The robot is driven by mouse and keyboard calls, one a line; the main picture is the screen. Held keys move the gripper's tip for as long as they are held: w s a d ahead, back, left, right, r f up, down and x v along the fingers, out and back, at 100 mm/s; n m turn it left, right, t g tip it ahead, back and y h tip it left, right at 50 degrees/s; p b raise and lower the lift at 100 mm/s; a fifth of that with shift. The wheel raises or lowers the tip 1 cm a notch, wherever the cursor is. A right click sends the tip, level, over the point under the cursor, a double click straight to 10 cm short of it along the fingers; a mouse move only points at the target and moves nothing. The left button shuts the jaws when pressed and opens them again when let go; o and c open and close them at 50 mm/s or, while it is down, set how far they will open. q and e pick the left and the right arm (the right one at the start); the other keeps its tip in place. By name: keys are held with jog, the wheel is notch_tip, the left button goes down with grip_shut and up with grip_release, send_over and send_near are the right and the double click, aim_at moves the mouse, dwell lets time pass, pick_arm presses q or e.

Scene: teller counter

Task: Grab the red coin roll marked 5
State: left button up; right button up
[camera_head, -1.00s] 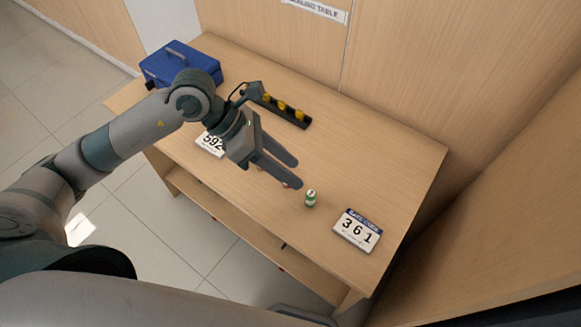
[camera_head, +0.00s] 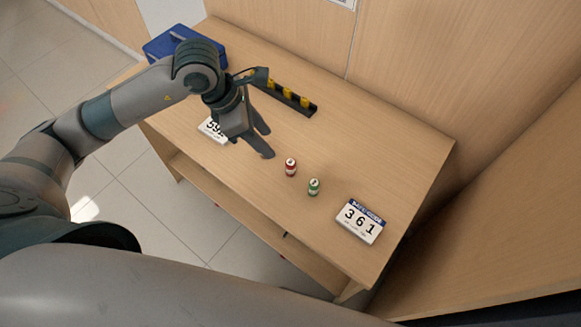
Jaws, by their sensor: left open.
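A small red coin roll (camera_head: 291,167) with a white label stands upright on the wooden table. The mark on its label is too small to read for sure. A green coin roll (camera_head: 314,187) stands just to its right and nearer the front. My left gripper (camera_head: 268,143) is open and empty. Its fingers reach down over the table to the left of the red roll, apart from it. My right gripper is not in view.
The 361 sign card (camera_head: 360,221) lies at the table's right, and a partly covered 592 card (camera_head: 213,130) at the left. A black tray with yellow pieces (camera_head: 289,97) and a blue box (camera_head: 165,45) are behind. The table's (camera_head: 385,140) right back is clear.

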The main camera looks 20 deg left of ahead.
pick_arm(q)
jog(key=b, duration=0.3)
send_over(289, 164)
jog(key=s+a, duration=0.1)
jog(key=a, duration=0.1)
notch_tip(289, 164, down, 8)
jog(key=shift+s+f, duration=0.15)
jog(key=shift+f, duration=0.1)
jog(key=shift+d+f+b, duration=0.15)
jog(key=shift+f+b, duration=0.15)
jog(key=shift+f, duration=0.1)
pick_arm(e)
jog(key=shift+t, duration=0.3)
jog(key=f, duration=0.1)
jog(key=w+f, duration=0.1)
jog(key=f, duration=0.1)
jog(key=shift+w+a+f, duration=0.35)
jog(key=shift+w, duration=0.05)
pick_arm(q)
jog(key=shift+f, duration=0.1)
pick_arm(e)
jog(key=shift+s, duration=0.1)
